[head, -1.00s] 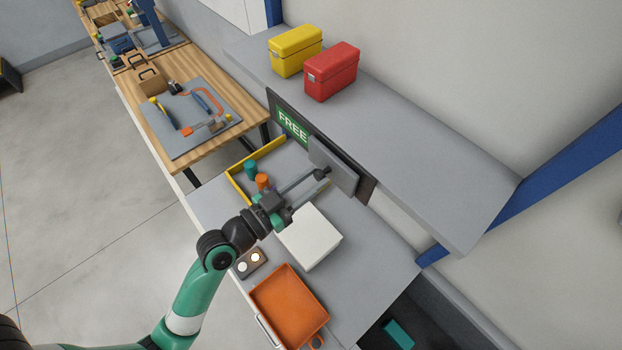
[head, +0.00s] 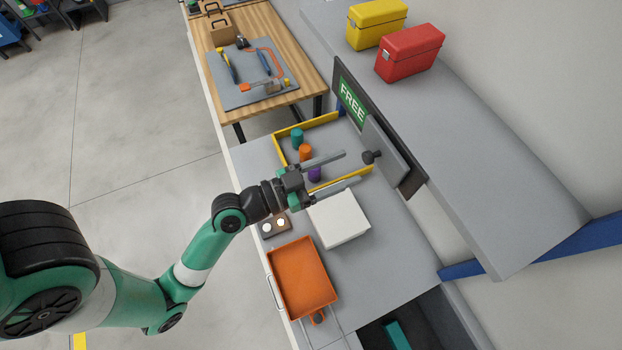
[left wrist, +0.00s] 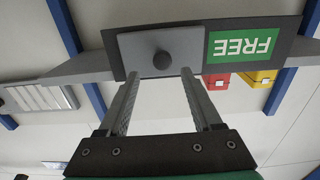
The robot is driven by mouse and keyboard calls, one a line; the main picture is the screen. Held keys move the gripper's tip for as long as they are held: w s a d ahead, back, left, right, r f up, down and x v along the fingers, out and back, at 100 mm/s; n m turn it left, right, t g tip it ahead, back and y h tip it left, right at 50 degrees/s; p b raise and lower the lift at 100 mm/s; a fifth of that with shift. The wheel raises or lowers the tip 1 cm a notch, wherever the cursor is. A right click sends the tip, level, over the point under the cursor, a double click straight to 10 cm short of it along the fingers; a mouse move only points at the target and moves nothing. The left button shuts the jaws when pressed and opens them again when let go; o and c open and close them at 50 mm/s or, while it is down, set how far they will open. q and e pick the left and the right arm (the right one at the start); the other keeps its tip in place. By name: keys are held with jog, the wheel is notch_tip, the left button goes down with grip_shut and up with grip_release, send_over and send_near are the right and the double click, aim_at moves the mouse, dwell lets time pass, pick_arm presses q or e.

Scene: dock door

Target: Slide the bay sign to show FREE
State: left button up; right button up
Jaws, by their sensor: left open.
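The bay sign is a dark backing board (head: 411,186) under the grey shelf, with a grey sliding plate (head: 386,148) on it. A green FREE panel (head: 352,101) shows uncovered beside the plate; it also shows in the left wrist view (left wrist: 242,45). A dark round knob (head: 372,157) sticks out of the plate, and it shows in the left wrist view (left wrist: 162,60). My left gripper (head: 352,168) is open and empty, its fingers pointing at the plate. The knob is ahead of the fingertips, apart from them. My right gripper is not in view.
A yellow case (head: 377,25) and a red case (head: 409,53) stand on the shelf (head: 478,130). Below the arm are a white box (head: 338,217), an orange tray (head: 302,278) and a yellow-edged area with small cylinders (head: 305,152). A wooden workbench (head: 300,50) stands behind.

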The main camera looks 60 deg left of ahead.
pick_arm(q)
jog(key=s, duration=0.7)
jog(key=shift+s+a, duration=0.15)
jog(key=shift+a, duration=0.05)
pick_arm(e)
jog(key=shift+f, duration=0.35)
pick_arm(q)
jog(key=w+d+r+m+t+h+p, duration=0.1)
jog(key=w+d+r+m+h+p, duration=0.25)
jog(key=r, duration=0.85)
jog(key=w+d+r+m+t+h+p, duration=0.2)
jog(key=w+d+r+m+h, duration=0.15)
jog(key=r, duration=0.85)
jog(key=w+d+r+m+t+h+p, duration=0.1)
jog(key=w+d+r+m+h+p, duration=0.2)
jog(key=r, duration=0.9)
jog(key=s+a+r+n+t+y, duration=0.1)
jog(key=a+r+n+t+y, duration=0.2)
jog(key=r+n+y, duration=0.6)
notch_tip(320, 180, up, 7)
jog(key=shift+s+a+r+n+t+y+p, duration=0.2)
jog(key=shift+n+t+y+p, duration=0.35)
jog(key=shift+t, duration=0.65)
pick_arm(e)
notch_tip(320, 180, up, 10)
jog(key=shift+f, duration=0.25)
